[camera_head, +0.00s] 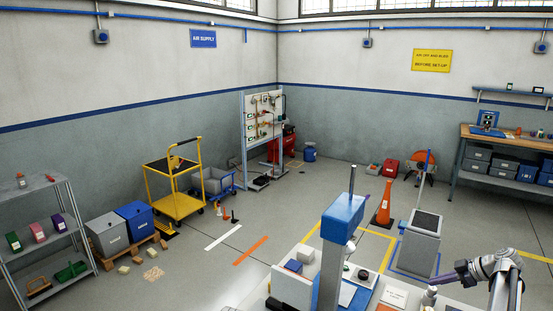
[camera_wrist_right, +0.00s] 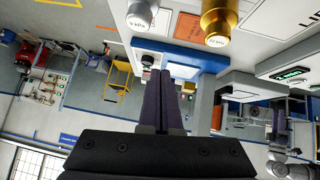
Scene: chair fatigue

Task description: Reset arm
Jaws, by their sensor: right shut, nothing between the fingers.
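My right arm (camera_head: 503,268) comes in at the lower right of the head view, grey and bent. Its gripper (camera_head: 438,280) points left with slim dark purple fingers, above the right part of the white bench. In the right wrist view the fingers of the right gripper (camera_wrist_right: 160,76) lie together, shut, with nothing between them. My left gripper is not in view.
A blue-headed post (camera_head: 343,217) stands on the bench left of the right gripper. A grey pedestal (camera_head: 419,243) and orange cone (camera_head: 384,204) stand behind. The wrist view shows a silver weight (camera_wrist_right: 140,15) and a brass weight (camera_wrist_right: 219,20) near the fingers.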

